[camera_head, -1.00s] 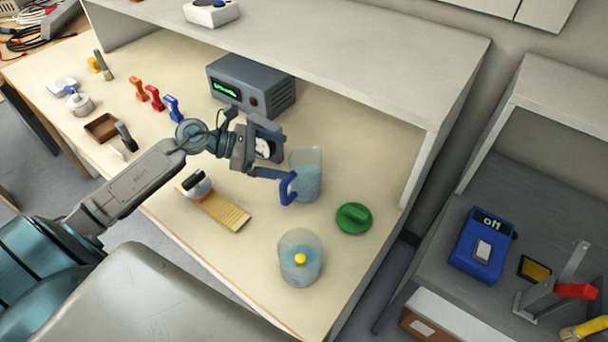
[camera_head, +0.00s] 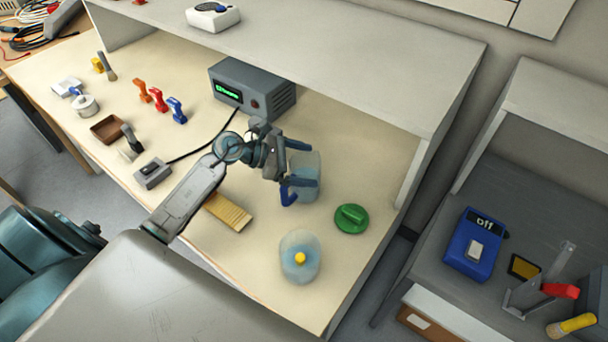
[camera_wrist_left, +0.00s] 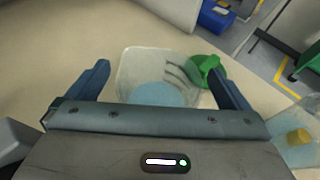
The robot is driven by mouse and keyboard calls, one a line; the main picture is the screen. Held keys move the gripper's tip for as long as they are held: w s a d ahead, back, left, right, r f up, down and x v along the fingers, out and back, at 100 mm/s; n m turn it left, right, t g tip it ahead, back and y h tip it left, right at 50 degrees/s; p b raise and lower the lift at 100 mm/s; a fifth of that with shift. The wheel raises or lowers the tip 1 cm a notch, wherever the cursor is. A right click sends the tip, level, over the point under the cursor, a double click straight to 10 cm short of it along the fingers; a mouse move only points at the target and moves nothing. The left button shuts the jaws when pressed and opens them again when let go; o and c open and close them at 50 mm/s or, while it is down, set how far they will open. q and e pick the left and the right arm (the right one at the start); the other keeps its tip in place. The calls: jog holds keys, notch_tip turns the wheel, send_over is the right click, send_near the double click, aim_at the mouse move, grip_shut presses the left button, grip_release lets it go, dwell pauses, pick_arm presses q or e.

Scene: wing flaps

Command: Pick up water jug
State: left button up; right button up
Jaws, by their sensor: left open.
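In the left wrist view the jug (camera_wrist_left: 155,80) lies ahead, between the lines of the two dark blue fingers. My left gripper (camera_head: 299,164) is open at the jug's left side, its fingers spread toward the body; it also shows in the left wrist view (camera_wrist_left: 158,72). Whether a finger touches the jug I cannot tell. The gripper partly hides the jug. My right gripper is not in view.
A green lid-like object (camera_head: 351,218) lies right of the jug. A second clear container with a yellow knob (camera_head: 300,258) stands in front. A grey instrument (camera_head: 252,88) stands behind, under the shelf (camera_head: 340,60). A ridged yellow-tan strip (camera_head: 229,211) lies left of the jug.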

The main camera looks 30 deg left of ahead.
pick_arm(q)
jog(key=shift+f, duration=0.1)
jog(key=c, duration=1.7)
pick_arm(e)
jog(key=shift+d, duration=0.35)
pick_arm(q)
jog(key=shift+w, duration=0.1)
